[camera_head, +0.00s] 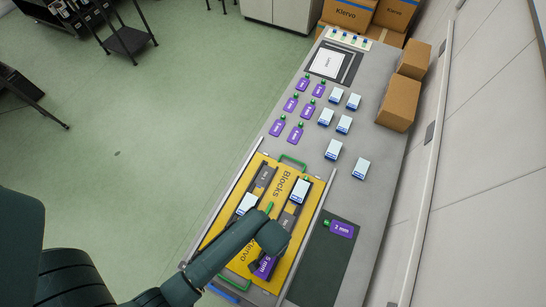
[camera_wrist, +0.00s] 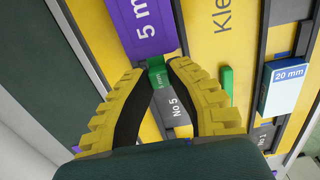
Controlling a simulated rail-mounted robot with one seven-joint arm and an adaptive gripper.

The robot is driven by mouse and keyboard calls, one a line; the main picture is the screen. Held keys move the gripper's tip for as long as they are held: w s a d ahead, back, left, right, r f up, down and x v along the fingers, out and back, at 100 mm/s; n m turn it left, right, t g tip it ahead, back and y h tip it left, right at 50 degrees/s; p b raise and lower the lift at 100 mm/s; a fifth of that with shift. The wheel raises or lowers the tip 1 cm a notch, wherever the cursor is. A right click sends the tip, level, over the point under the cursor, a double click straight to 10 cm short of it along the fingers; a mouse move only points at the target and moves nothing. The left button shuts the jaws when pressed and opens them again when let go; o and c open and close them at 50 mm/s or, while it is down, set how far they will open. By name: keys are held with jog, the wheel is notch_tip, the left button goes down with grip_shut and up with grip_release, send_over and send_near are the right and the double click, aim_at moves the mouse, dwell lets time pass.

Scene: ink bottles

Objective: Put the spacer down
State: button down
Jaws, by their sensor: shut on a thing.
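The spacer is a purple piece marked "5 m…" (camera_wrist: 145,30) with a green tab (camera_wrist: 157,78) at its near end. In the wrist view my gripper (camera_wrist: 157,72) is shut on that green tab between its yellow ribbed fingers. In the head view the purple spacer (camera_head: 265,265) shows beside my wrist, over the yellow tray (camera_head: 278,187). The tray has grey strips, one marked "No 5" (camera_wrist: 181,117) just under my fingers. I cannot tell whether the spacer touches the tray. My arm hides part of the tray.
A white-blue 20 mm block (camera_wrist: 284,85) lies in the tray; the head view shows two blocks there. A dark mat (camera_head: 322,262) with a purple 2 mm spacer (camera_head: 341,229) lies right. Several purple spacers and white-blue blocks stand beyond the tray. Cardboard boxes (camera_head: 398,102) stand along the right.

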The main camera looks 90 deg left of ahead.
jog(key=shift+f, duration=1.55)
jog(key=shift+f+b, duration=0.3)
jog(key=c, duration=1.1)
grip_release()
jog(key=shift+r, duration=0.1)
jog(key=shift+r, duration=0.1)
notch_tip(320, 180, up, 12)
jog(key=shift+r+p, duration=0.15)
jog(key=shift+p, duration=0.8)
